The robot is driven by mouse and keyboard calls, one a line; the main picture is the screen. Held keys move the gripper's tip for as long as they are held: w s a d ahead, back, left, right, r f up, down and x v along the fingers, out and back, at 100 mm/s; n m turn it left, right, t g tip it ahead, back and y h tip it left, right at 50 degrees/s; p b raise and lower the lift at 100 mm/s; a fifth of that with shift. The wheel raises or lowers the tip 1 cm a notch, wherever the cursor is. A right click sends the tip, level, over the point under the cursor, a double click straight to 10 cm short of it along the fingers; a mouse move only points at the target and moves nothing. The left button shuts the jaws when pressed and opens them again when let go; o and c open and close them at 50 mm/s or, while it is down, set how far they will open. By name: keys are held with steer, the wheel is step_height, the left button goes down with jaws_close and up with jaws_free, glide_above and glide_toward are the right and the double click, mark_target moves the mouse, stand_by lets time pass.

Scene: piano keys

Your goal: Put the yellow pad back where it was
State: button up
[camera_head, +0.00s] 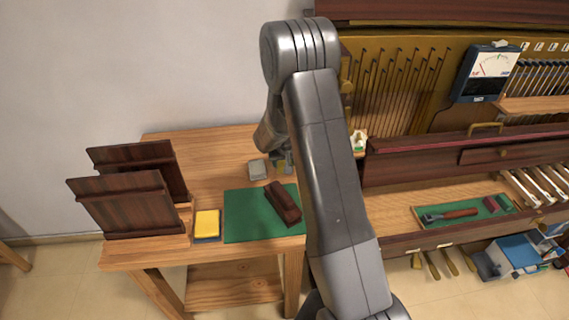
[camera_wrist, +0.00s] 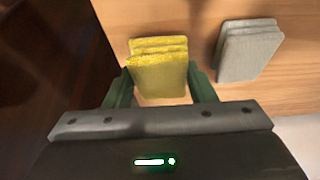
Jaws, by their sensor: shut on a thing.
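My gripper (camera_wrist: 160,88) is shut on a yellow pad (camera_wrist: 158,80), which sits between its green fingers in the wrist view. Further yellow layers show right behind the held pad; I cannot tell whether they touch it. A stack of grey pads (camera_wrist: 248,48) lies on the wooden table just to the right in that view. In the head view my gripper (camera_head: 283,168) is at the table's back right, partly hidden by my arm, with a bit of yellow showing. The grey stack (camera_head: 258,170) is left of it there.
On the wooden table (camera_head: 210,160) a yellow block (camera_head: 207,222) lies near the front edge. A green mat (camera_head: 245,228) bears a dark red-brown block (camera_head: 283,202). Two dark wooden panels (camera_head: 125,205) stand at the left. The open piano (camera_head: 400,130) rises at the right.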

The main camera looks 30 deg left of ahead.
steer(key=shift+f, duration=0.7)
steer(key=shift+f, duration=0.1)
steer(key=o, duration=0.9)
steer(key=shift+o, duration=0.2)
steer(key=shift+r, duration=0.25)
steer(key=v, duration=1.2)
steer(key=shift+b, duration=0.4)
steer(key=shift+w+f, duration=0.1)
